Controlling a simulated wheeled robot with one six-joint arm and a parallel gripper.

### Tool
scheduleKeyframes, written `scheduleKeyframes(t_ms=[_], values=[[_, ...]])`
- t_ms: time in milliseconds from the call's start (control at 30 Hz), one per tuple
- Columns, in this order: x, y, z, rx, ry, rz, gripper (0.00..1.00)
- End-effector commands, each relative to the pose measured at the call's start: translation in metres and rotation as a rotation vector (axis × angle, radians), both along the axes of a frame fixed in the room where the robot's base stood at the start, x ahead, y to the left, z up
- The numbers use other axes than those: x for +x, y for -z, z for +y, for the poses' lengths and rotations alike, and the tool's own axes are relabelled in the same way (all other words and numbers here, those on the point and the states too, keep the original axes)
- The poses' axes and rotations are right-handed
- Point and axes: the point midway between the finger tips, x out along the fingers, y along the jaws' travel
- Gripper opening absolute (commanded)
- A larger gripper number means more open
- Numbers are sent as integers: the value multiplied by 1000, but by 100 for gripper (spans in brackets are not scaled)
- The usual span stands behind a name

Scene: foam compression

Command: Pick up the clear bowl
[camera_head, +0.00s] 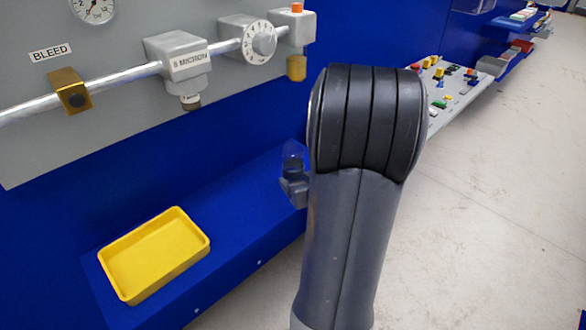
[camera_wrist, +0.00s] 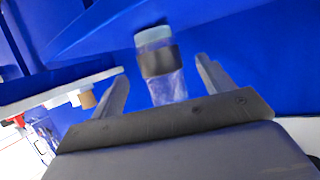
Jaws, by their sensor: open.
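The clear bowl (camera_wrist: 168,88) shows in the wrist view as a see-through, purplish cylinder with a dark band and a pale grey-blue far end. It lies between the two spread fingers of my gripper (camera_wrist: 162,69), with a visible gap on each side. My gripper is open. In the head view a small see-through bluish piece (camera_head: 292,157), which looks like the bowl, shows just left of my arm above the blue ledge. A grey part sits below it; I cannot tell whether that is the bowl's or my gripper's. My arm hides the rest of the gripper there.
A yellow tray (camera_head: 203,250) sits on the blue ledge (camera_head: 235,205) at lower left. Above, a pipe with grey fittings (camera_head: 178,58), a dial (camera_head: 260,40) and a brass cup (camera_head: 297,68) runs along the panel. Bare floor (camera_head: 490,200) lies to the right.

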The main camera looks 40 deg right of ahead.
Motion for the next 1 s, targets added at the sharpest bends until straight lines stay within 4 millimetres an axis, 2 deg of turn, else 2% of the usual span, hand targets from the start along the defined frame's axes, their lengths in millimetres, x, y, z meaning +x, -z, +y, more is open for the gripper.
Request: scheduleKeyframes(t_ms=[233, 533, 833, 1000], values=[[20, 7, -7, -1, -1, -1, 76], [57, 17, -21, -1, -3, -1, 76], [61, 17, -22, -1, 0, -1, 76], [61, 17, -22, -1, 0, -1, 62]])
